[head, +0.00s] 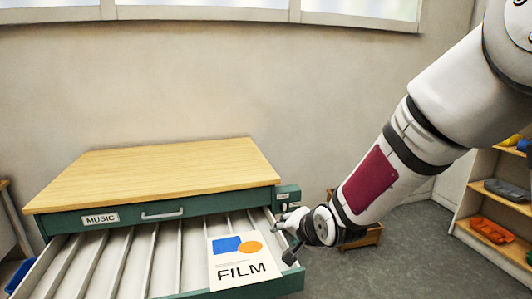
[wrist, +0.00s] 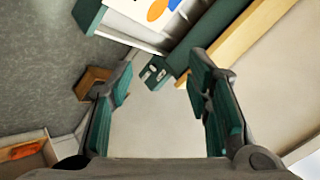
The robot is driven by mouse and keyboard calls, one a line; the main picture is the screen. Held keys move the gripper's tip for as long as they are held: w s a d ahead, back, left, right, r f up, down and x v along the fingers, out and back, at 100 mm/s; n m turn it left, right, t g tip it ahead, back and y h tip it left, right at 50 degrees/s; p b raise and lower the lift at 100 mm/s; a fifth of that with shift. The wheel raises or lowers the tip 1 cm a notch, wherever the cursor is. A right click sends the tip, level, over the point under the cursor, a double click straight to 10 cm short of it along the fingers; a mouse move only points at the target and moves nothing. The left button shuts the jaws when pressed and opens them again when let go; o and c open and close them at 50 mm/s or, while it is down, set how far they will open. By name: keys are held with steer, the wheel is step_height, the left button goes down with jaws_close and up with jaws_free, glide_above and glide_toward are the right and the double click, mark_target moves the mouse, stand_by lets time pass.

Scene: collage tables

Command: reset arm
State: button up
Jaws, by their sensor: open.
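My gripper (head: 286,235) is at the right edge of the cabinet in the head view, beside the open drawer. In the wrist view my gripper (wrist: 160,75) has its two fingers spread wide with nothing between them. My arm comes down to it from the upper right. A white sheet marked FILM (head: 243,269), with a blue and an orange shape, lies in the right part of the open drawer. Part of the sheet also shows at the top of the wrist view (wrist: 133,9), apart from the fingers.
The green cabinet (head: 255,197) has a wooden top (head: 150,172) and a drawer labelled MUSIC (head: 130,216). Below it, the divided drawer (head: 135,262) stands pulled out. A wooden box (head: 374,236) is on the floor behind my wrist. Shelves (head: 463,213) with coloured items stand at right.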

steer(key=s+d+r+n+g+h, duration=0.1)
steer(key=s+d+r+n+h, duration=0.1)
steer(key=s+d+r, duration=0.45)
steer(key=s+d+r+n+g+h, duration=0.15)
steer(key=s+d+r, duration=0.25)
steer(key=s, duration=0.5)
steer(key=s+d+r+n+g, duration=0.1)
steer(key=s, duration=0.7)
steer(key=s+d+r+n+g, duration=0.1)
steer(key=s+d+n, duration=0.1)
steer(key=s, duration=0.7)
steer(key=shift+r+p, duration=0.3)
steer(key=shift+r, duration=0.05)
